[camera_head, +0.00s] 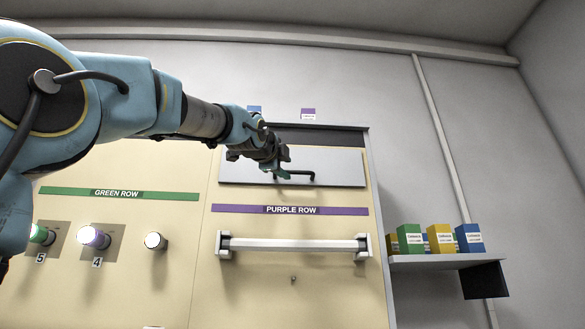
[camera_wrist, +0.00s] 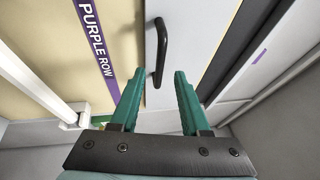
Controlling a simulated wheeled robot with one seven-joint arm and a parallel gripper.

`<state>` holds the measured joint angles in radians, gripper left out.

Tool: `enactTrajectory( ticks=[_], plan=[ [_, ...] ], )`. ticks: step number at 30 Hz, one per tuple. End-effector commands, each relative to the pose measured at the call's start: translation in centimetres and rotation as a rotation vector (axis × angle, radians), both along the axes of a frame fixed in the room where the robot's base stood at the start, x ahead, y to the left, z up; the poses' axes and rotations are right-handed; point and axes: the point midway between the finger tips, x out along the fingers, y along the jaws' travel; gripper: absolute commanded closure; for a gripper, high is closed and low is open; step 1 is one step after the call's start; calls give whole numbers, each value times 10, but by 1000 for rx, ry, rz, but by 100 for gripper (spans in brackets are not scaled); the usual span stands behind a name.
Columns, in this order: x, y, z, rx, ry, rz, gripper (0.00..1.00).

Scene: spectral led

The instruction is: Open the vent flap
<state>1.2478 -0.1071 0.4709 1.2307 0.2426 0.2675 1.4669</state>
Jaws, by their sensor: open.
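The vent flap (camera_head: 335,170) is a light grey panel at the top of the cream board, above the purple "PURPLE ROW" strip. It looks closed, lying flush in the board. Its black bar handle (camera_head: 305,176) runs across its lower part, and its left end is near my gripper. My gripper (camera_head: 284,170) is in front of the flap's left half. In the wrist view my green fingers (camera_wrist: 152,85) are spread apart. The black handle (camera_wrist: 160,45) shows ahead, with its near end between the fingertips. The grey flap (camera_wrist: 195,25) lies behind it. I cannot tell whether the fingers touch the handle.
Below the purple strip (camera_head: 290,210) a white horizontal bar (camera_head: 290,244) sticks out on brackets. Lit round fittings (camera_head: 95,237) stand at left under the green strip (camera_head: 118,193). A shelf (camera_head: 445,260) with several coloured boxes is at right.

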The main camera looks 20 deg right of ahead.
Motion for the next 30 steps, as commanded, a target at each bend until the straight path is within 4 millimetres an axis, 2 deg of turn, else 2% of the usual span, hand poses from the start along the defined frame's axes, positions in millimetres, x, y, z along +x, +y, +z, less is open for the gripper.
enactTrajectory(
  ticks=[1,6,12,29,30],
  plan=[
    [7,-8,8,4,2,1,54],
    [26,-23,12,2,2,2,54],
    [38,-33,13,2,3,-2,54],
    [46,-39,10,0,1,1,54],
    [46,-39,10,0,1,1,57]
  ],
)
